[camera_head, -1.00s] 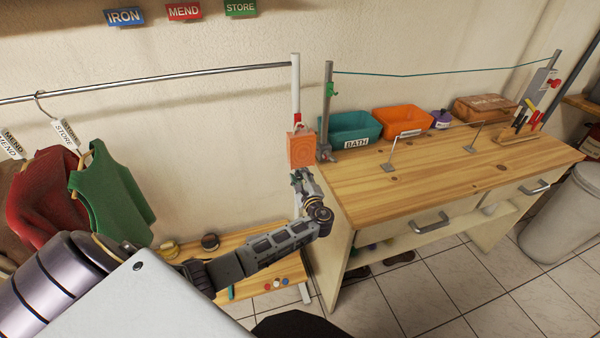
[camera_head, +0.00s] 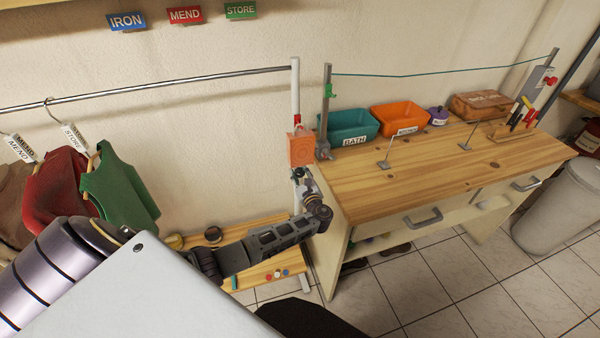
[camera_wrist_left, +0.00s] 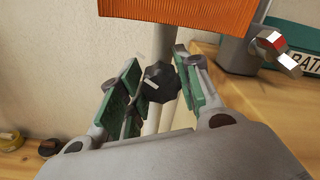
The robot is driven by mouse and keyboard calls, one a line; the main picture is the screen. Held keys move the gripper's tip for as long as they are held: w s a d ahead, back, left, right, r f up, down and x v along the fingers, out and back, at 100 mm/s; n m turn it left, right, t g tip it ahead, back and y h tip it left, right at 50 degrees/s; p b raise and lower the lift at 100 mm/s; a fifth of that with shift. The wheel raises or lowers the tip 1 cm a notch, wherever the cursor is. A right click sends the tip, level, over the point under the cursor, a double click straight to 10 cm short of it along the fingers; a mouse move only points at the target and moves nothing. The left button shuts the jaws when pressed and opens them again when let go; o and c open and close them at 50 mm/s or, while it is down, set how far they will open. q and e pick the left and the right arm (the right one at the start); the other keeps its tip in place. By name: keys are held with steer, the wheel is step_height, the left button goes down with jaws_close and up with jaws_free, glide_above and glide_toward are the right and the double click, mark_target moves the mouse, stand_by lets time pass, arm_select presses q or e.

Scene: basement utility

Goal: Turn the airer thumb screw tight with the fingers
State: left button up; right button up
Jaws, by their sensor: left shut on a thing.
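The thumb screw is a black lobed knob (camera_wrist_left: 160,82) with a white mark, on a pale upright post below an orange block (camera_wrist_left: 200,8). In the left wrist view my left gripper (camera_wrist_left: 160,85) has its green-padded fingers on both sides of the knob and is shut on it. In the head view my left gripper (camera_head: 301,176) is at the white rail post (camera_head: 295,90), just under the orange block (camera_head: 302,148); the knob is too hidden there to make out. My right gripper is not in view.
A wooden workbench (camera_head: 440,175) stands close on the right, with a teal bin (camera_head: 348,124), an orange bin (camera_head: 400,117) and a tool block. Garments, including a green one (camera_head: 118,190), hang at the left.

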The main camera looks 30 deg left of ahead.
arm_select(q)
steer(key=shift+d+f, duration=0.1)
steer(key=shift+f, duration=0.1)
steer(key=o, duration=0.7)
steer(key=shift+c, duration=0.2)
steer(key=o, duration=0.4)
steer(key=shift+r, duration=0.1)
steer(key=shift+v, duration=6)
